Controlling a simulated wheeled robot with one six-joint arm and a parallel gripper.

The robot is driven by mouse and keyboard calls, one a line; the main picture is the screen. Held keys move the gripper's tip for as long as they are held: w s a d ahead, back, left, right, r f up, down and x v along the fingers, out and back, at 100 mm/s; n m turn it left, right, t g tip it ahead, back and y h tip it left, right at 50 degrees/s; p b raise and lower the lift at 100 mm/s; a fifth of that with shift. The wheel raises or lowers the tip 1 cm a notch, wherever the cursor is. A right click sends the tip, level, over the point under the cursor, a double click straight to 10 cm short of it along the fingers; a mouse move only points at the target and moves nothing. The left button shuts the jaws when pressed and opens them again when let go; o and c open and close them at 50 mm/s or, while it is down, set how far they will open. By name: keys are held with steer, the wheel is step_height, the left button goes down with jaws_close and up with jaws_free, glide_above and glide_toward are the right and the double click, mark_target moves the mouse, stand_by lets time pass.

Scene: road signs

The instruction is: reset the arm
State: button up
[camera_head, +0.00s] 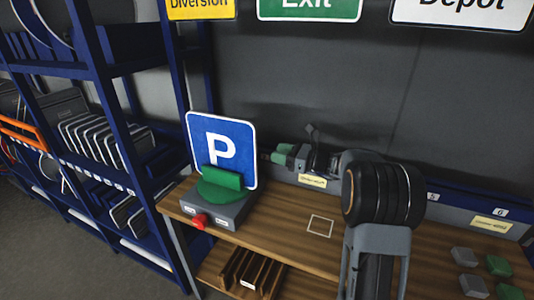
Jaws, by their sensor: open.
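My arm rises at the right of centre, in front of the workbench (285,229). My gripper (305,152) points left from behind the arm's thick black joint, above the back of the bench. It is small and dark in this view; it is open and I see nothing held in it. A small green piece (283,154) shows at its left; I cannot tell whether they touch. A blue parking sign (222,145) with a white P stands upright in a green holder on a grey base (217,212), left of my gripper.
A red button (200,221) is on the base's front. A white square outline (320,225) marks bare bench top. Grey and green blocks (464,254) lie at the right. A blue shelf rack (104,95) stands left. Signs, including a green Exit sign (309,8), hang on the wall above.

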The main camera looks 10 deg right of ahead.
steer(key=shift+v, duration=1)
steer(key=s+a+f+n+g+h, duration=0.3)
steer(key=s+f+n+g+h, duration=0.4)
steer(key=s+f+n, duration=0.5)
steer(key=s+r+n+h, duration=0.2)
steer(key=s+n+h, duration=0.1)
steer(key=s+n, duration=0.3)
steer(key=s+a+r+n+h, duration=0.1)
steer(key=s+r+n+h, duration=0.1)
steer(key=s+n+h, duration=0.2)
steer(key=s+n, duration=0.3)
steer(key=s, duration=0.2)
steer(key=shift+s+a+r+h, duration=0.3)
steer(key=shift+s, duration=0.1)
